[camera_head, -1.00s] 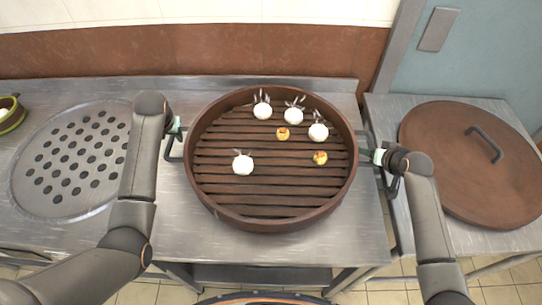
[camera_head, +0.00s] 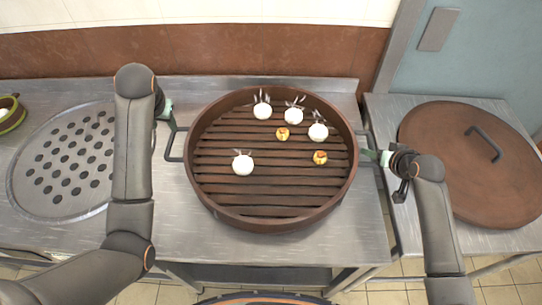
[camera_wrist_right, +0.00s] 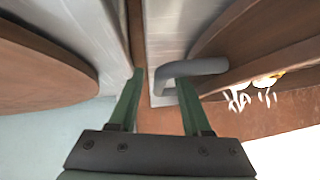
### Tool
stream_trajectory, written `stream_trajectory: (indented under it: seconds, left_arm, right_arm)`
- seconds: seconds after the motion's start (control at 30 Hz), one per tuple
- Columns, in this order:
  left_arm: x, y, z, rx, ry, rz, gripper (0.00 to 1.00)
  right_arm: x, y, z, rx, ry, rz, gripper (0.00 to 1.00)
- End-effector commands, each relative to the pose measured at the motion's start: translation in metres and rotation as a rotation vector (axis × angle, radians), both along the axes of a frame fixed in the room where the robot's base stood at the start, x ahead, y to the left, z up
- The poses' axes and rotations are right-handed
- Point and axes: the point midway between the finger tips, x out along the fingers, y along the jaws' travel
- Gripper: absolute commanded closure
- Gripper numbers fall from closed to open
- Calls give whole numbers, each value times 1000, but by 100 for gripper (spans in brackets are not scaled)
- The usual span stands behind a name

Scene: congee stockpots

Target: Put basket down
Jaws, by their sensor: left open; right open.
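The round brown basket (camera_head: 275,222) with a slatted floor rests on the steel counter in the head view. It holds several white buns and two small yellow pieces. My left gripper (camera_head: 167,112) is open beside the upper end of the basket's left handle (camera_head: 172,146). My right gripper (camera_head: 377,156) is open at the basket's right side. In the right wrist view, the right gripper (camera_wrist_right: 160,85) has its fingers apart, with the grey right handle (camera_wrist_right: 195,68) by the right fingertip. The basket's side (camera_wrist_right: 235,30) fills the upper right there.
A perforated round steel plate (camera_head: 70,165) lies on the counter at left, with a green bowl (camera_head: 10,115) at the far left edge. A big brown lid (camera_head: 465,170) with a dark handle lies on the separate right table. Bare counter (camera_head: 180,215) shows in front of the basket.

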Motion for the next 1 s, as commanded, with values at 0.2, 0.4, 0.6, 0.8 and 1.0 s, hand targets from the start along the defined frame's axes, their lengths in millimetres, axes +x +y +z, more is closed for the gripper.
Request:
stream_trajectory:
  seconds: [0.2,0.4,0.6,0.8,1.0]
  left_arm:
    - [0,0,0,0,0,0,52]
    - [0,0,0,0,0,0,52]
    - [0,0,0,0,0,0,52]
    - [0,0,0,0,0,0,52]
    - [0,0,0,0,0,0,52]
  right_arm:
    - [-27,-6,26,-1,-2,0,52]
    - [-48,-11,47,-1,0,0,52]
    - [-60,-13,58,0,2,0,52]
    - [-62,-14,60,1,1,0,52]
    - [-61,-14,60,1,1,0,52]
